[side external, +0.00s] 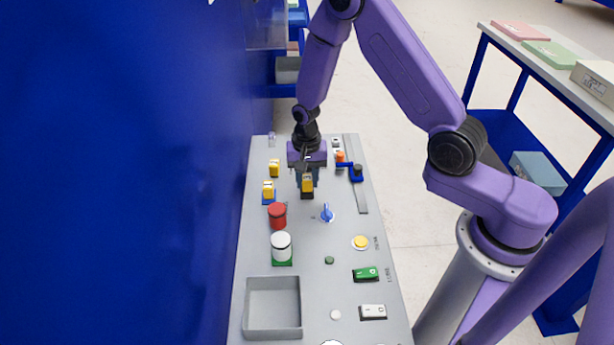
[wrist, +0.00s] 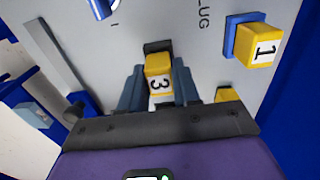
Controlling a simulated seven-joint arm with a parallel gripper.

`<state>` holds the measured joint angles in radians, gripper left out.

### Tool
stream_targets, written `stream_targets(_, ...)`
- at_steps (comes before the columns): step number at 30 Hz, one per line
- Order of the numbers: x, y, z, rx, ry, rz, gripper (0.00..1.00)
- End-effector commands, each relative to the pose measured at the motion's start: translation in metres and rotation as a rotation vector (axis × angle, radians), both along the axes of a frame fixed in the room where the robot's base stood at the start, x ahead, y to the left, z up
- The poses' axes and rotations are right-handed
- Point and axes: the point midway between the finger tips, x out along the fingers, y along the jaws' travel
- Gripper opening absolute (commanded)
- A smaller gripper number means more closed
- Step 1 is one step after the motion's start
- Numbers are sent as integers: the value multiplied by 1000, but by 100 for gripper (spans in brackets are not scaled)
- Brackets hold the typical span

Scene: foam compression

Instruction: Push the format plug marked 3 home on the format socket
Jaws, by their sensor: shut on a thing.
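The format plug marked 3 (wrist: 159,66) is a yellow block with a white face and a black 3. My gripper (wrist: 159,90) has its grey fingers on both sides of it and is shut on it. In the side view the plug (side external: 307,183) is below my gripper (side external: 307,172). The format socket (wrist: 157,46) is a dark block at the plug in the wrist view. In the side view the socket (side external: 307,195) shows black directly under the plug. I cannot tell whether a gap remains between them.
A yellow plug marked 1 (wrist: 258,48) sits on a blue base to the right in the wrist view. Another yellow plug (side external: 274,168) stands behind it. A red cylinder (side external: 277,215), a blue knob (side external: 327,212) and a blue-handled lever (side external: 357,174) are nearby.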

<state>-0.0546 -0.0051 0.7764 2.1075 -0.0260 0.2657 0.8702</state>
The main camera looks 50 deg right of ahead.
Motion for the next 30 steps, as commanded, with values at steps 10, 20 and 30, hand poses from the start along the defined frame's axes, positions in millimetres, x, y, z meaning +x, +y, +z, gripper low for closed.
stream_targets(10,0,0,-6,0,-1,0,0)
stream_targets(20,0,0,-6,0,-1,0,61)
stream_targets(30,1,0,12,0,-4,0,61)
